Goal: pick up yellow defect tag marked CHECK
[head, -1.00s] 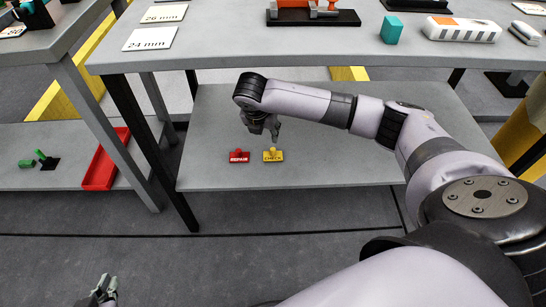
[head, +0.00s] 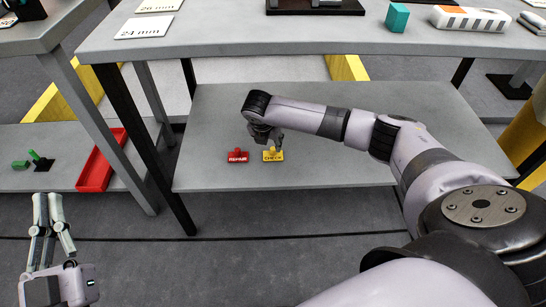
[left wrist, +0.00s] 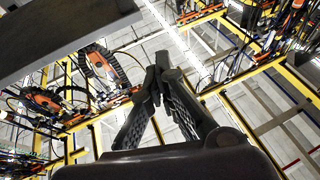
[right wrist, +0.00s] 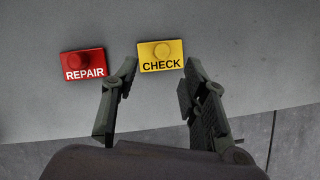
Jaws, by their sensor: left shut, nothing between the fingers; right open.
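The yellow tag marked CHECK (head: 273,155) lies on the grey lower shelf, near its front edge. My right gripper (head: 266,138) is just above and beside it. In the right wrist view the yellow tag (right wrist: 161,56) sits between and just beyond the open fingertips (right wrist: 160,66), its round knob facing the camera. Nothing is held there. My left gripper (head: 50,198) is low at the left of the head view, away from the shelf. In the left wrist view its fingertips (left wrist: 158,62) come together with nothing between them.
A red tag marked REPAIR (head: 238,156) lies left of the yellow one, close to a right finger in the right wrist view. A red tray (head: 101,165) is on the left shelf. The lower shelf (head: 330,110) is otherwise clear.

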